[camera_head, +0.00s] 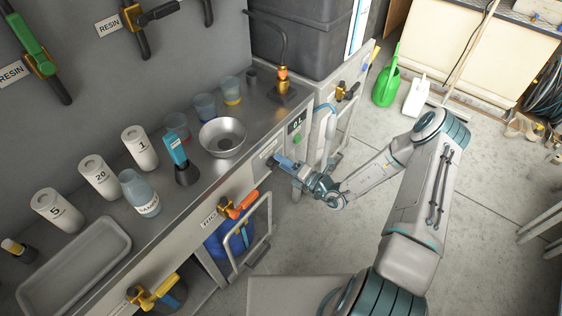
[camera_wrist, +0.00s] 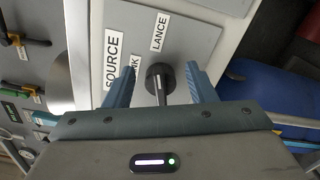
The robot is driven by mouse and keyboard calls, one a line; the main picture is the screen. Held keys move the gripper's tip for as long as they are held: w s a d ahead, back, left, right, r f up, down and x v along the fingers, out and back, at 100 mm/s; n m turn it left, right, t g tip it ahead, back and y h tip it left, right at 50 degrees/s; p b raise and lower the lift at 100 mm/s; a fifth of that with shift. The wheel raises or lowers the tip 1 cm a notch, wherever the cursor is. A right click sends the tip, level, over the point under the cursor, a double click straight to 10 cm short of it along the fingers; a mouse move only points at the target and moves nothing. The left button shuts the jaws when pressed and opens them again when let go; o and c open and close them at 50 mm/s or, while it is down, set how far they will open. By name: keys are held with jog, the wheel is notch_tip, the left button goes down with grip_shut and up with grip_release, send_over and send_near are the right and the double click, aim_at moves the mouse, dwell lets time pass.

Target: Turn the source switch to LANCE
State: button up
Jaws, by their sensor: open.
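The source switch (camera_wrist: 158,78) is a black round knob with a bar handle on a light grey plate (camera_wrist: 193,38), in the wrist view. A SOURCE label (camera_wrist: 113,58) is left of it and a LANCE label (camera_wrist: 159,31) is above it. Another label, ending in "NK" (camera_wrist: 135,64), is partly hidden by my left finger. My gripper (camera_wrist: 161,71) is open, with one blue finger on each side of the knob and a gap visible on both sides. In the head view my gripper (camera_head: 282,163) is at the bench front and hides the switch.
The steel bench holds a metal bowl (camera_head: 222,137), several cups and white canisters (camera_head: 140,147). An orange-handled valve (camera_head: 240,205) is on the front, left of my gripper. The floor right of the bench is mostly clear.

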jog(key=v, duration=1.2)
jog(key=shift+s+d, duration=0.2)
jog(key=shift+d, duration=0.05)
jog(key=s+a+r+n+g+h+p, duration=0.2)
jog(key=s+r+n+g, duration=0.4)
jog(key=r+n, duration=0.5)
jog(key=s+a+r+n+g+h+p, duration=0.15)
jog(key=s+r+n+g, duration=0.25)
jog(key=r+n+g, duration=0.6)
jog(key=s+d+r+n+t+h+p, duration=0.1)
jog(key=s+d+r+n+t+h, duration=0.1)
jog(key=r+n, duration=0.3)
jog(key=s+d+r+n+t+h+p, duration=0.1)
jog(key=s+d+r+n+t+h, duration=0.1)
jog(key=r+n+h, duration=0.3)
jog(key=s+d+r+n+t+h+p, duration=0.1)
jog(key=s+d+r+n+t+h, duration=0.2)
jog(key=r+n, duration=0.3)
jog(key=s+n, duration=0.1)
jog(key=n, duration=0.1)
jog(key=shift+r+n+t+h, duration=0.3)
jog(key=shift+r+t+h, duration=0.05)
jog(key=shift+t, duration=0.05)
